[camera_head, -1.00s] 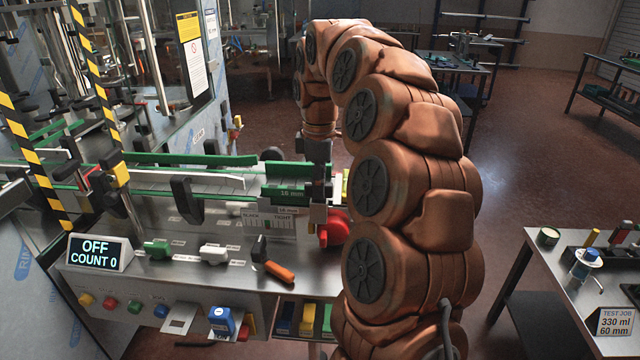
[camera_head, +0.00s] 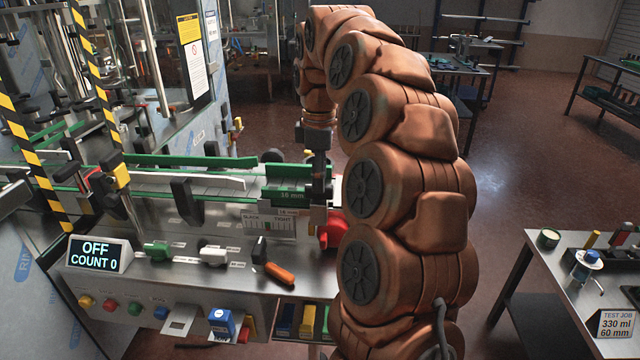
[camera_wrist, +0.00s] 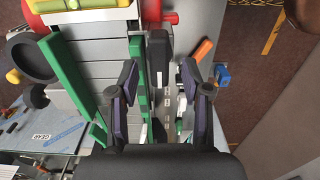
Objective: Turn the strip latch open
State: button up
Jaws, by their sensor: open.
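I cannot tell for sure which part is the strip latch. In the wrist view a dark elongated block (camera_wrist: 158,58) lies between my fingers, beside a green strip (camera_wrist: 137,82). My gripper (camera_wrist: 158,74) is open, its two fingers spread on either side of these parts; contact cannot be told. In the head view my gripper (camera_head: 319,188) points down at the right end of the conveyor, next to the green block marked 16 mm (camera_head: 286,194). A red part (camera_head: 331,232) sits just below it, partly hidden by my arm.
Green guide rails (camera_head: 190,160) run along the conveyor. A dark upright clamp (camera_head: 181,200) stands in front. A display (camera_head: 97,253) reads OFF, COUNT 0. A side table (camera_head: 560,290) stands right.

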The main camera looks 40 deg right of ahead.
jog(key=shift+r, duration=2.35)
